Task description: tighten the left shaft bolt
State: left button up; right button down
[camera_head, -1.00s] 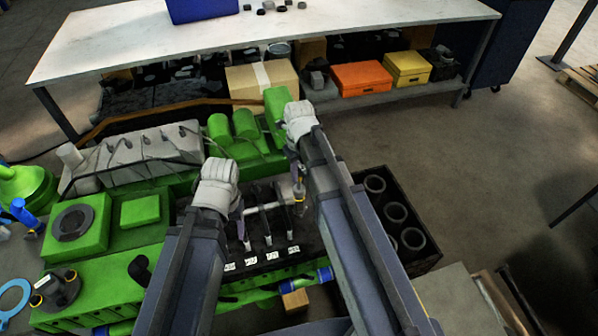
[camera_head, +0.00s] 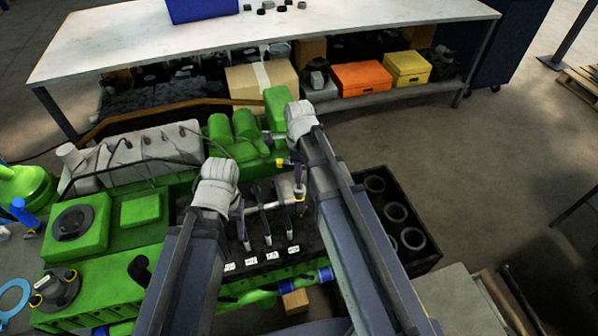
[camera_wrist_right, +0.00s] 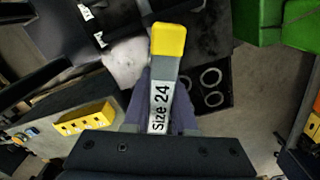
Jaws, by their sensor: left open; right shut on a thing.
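In the right wrist view the wrench (camera_wrist_right: 161,100) carries a "Size 24" label and a yellow tip. The left shaft bolt is too small or hidden to make out, and I cannot tell whether the wrench touches a bolt.
The green engine (camera_head: 110,285) fills the lower left. A black crate with several rings (camera_head: 418,262) stands right of it. A white workbench (camera_head: 370,20) with an orange box (camera_head: 361,76) below is behind. In the right wrist view a yellow holder (camera_wrist_right: 88,122) lies left.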

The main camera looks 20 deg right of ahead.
jog(key=n, duration=1.7)
jog(key=shift+n, duration=0.3)
jog(key=n, duration=0.6)
jog(key=shift+f, duration=0.1)
